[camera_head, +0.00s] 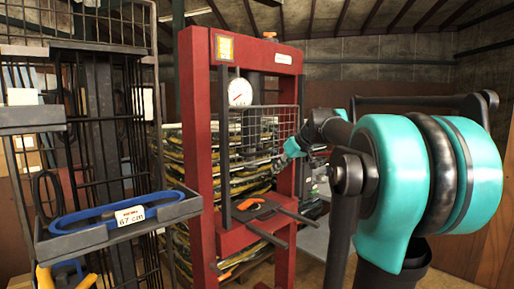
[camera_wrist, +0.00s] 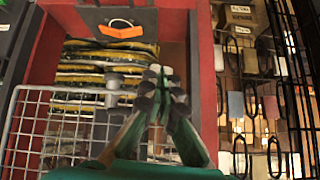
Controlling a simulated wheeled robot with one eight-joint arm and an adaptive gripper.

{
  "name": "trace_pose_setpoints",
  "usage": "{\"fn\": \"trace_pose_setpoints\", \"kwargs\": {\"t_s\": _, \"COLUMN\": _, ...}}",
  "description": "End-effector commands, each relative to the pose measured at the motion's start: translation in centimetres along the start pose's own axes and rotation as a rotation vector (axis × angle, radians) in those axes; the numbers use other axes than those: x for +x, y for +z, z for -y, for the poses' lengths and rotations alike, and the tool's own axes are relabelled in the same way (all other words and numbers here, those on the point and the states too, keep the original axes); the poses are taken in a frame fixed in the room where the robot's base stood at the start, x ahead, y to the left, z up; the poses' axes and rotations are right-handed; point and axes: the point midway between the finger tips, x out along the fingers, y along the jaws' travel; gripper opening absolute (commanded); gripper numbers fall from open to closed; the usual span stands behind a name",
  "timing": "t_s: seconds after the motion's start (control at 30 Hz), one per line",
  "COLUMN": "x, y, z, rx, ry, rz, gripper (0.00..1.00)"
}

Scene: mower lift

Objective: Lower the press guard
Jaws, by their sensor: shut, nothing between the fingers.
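The press (camera_head: 195,130) is a tall red frame with a round white gauge (camera_head: 240,92). Its guard (camera_head: 262,118) is a grey wire mesh panel, standing above the press bed (camera_head: 250,236) with an open gap beneath it. My gripper (camera_head: 285,157) is near the guard's lower right corner. In the wrist view my gripper (camera_wrist: 155,72) has its fingers together with nothing between them. The guard mesh (camera_wrist: 62,118) shows there at lower left, partly behind the fingers. I cannot tell whether the fingers touch the mesh.
Dark bars (camera_head: 262,233) jut from the press front. At left stands a black rack with a tray (camera_head: 120,235) holding a blue tool labelled 67 cm. Stacked layered material lies behind the press.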

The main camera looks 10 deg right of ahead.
Motion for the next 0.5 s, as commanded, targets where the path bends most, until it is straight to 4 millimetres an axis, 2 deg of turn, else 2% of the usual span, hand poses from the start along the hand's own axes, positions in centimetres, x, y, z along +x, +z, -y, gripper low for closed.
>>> {"fn": "trace_pose_setpoints", "kwargs": {"t_s": 0.03, "x": -1.8, "y": -2.7, "z": -0.8, "rx": -0.022, "ry": -0.005, "rz": -0.034, "gripper": 0.0}}
{"fn": "trace_pose_setpoints", "kwargs": {"t_s": 0.1, "x": -4.0, "y": -6.0, "z": -1.4, "rx": -0.059, "ry": -0.012, "rz": -0.081, "gripper": 0.0}}
{"fn": "trace_pose_setpoints", "kwargs": {"t_s": 0.2, "x": -6.7, "y": -9.5, "z": -2.0, "rx": -0.102, "ry": -0.014, "rz": -0.136, "gripper": 0.0}}
{"fn": "trace_pose_setpoints", "kwargs": {"t_s": 0.3, "x": -8.4, "y": -11.6, "z": -2.3, "rx": -0.129, "ry": -0.014, "rz": -0.171, "gripper": 0.0}}
{"fn": "trace_pose_setpoints", "kwargs": {"t_s": 0.37, "x": -9.0, "y": -12.2, "z": -2.4, "rx": -0.14, "ry": -0.013, "rz": -0.182, "gripper": 0.0}}
{"fn": "trace_pose_setpoints", "kwargs": {"t_s": 0.5, "x": -8.7, "y": -12.8, "z": -2.4, "rx": -0.148, "ry": -0.014, "rz": -0.191, "gripper": 0.0}}
